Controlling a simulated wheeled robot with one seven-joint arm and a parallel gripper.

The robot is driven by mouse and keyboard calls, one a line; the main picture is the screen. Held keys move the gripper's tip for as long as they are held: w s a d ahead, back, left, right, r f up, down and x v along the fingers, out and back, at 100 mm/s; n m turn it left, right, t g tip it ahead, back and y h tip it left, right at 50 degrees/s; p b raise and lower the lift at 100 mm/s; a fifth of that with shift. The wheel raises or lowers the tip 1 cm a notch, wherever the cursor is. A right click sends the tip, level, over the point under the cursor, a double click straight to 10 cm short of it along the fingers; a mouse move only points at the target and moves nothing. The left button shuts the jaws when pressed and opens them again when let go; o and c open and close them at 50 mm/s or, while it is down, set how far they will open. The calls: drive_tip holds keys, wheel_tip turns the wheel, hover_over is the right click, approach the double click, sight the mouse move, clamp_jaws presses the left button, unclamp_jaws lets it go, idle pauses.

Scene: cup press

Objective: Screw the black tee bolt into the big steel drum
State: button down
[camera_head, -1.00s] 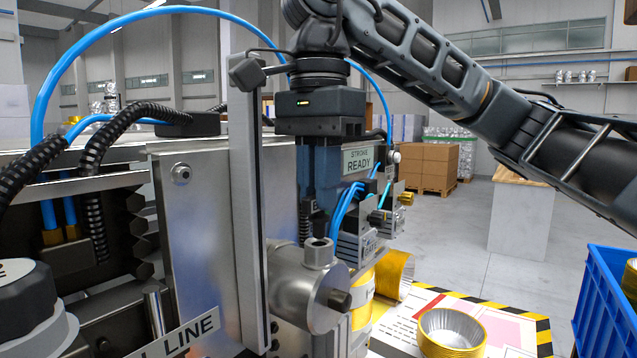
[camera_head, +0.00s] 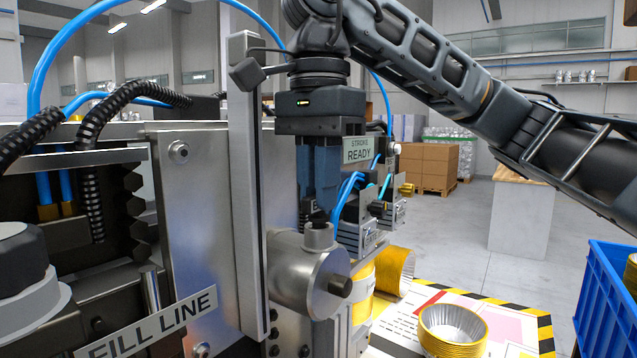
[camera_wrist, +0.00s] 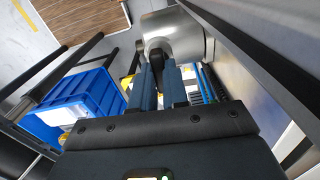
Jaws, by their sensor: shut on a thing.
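The big steel drum (camera_head: 290,268) is a lying cylinder on the front of the machine, with a short upright boss (camera_head: 318,237) on top. It also shows at the top of the wrist view (camera_wrist: 178,30). My gripper (camera_head: 318,208) points straight down above the boss. Its blue fingers are shut on the black tee bolt (camera_head: 319,216), which is mostly hidden between them. The bolt's dark end is at the boss's mouth; I cannot tell how far it is inside. The wrist view shows the dark bolt (camera_wrist: 157,58) at my fingertips, against the drum.
A grey upright post (camera_head: 247,190) stands close left of my gripper. Blue hoses (camera_head: 345,195) and a READY sign (camera_head: 358,150) are close on its right. A blue crate (camera_head: 603,290) is at the far right.

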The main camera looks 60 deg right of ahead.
drive_tip(key=shift+f+b, duration=0.3)
drive_tip(key=shift+f, duration=0.05)
drive_tip(key=c, duration=1.1)
unclamp_jaws()
drive_tip(key=shift+o, duration=0.2)
drive_tip(key=shift+r, duration=3.95)
